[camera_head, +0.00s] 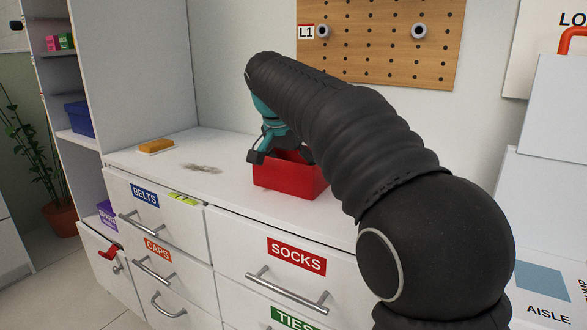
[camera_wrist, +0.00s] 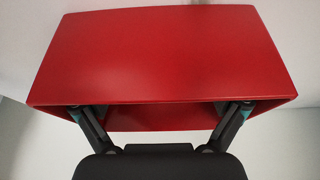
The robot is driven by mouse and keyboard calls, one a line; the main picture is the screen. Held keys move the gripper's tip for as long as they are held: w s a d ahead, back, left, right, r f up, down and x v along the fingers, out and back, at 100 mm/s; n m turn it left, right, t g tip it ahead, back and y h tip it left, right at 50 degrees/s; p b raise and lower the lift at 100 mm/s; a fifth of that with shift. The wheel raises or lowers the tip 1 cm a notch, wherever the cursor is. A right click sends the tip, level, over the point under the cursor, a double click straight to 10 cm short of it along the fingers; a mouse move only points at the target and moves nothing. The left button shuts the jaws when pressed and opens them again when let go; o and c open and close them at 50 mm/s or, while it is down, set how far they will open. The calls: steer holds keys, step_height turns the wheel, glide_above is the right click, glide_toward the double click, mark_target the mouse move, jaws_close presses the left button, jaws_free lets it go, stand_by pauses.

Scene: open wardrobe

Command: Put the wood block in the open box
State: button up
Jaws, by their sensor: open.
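The open red box (camera_head: 283,180) stands on the white cabinet top in the head view. In the wrist view its red outer wall (camera_wrist: 160,60) fills most of the picture, with part of its inside showing below the rim. My gripper (camera_head: 272,152) is at the box's top in the head view. In the wrist view my gripper's two fingers (camera_wrist: 160,112) are spread wide, reaching the rim near both ends, with nothing seen held between them. I cannot tell whether they touch the box. No wood block can be made out; much of the box's inside is hidden.
A yellow-orange sponge-like piece (camera_head: 156,146) lies at the left of the cabinet top, and a grey smudge (camera_head: 201,168) lies between it and the box. A pegboard (camera_head: 385,40) hangs behind. Labelled drawers (camera_head: 290,270) are below. A blue bin (camera_head: 80,118) sits on the left shelf.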

steer(key=p+v, duration=0.3)
steer(key=v, duration=0.9)
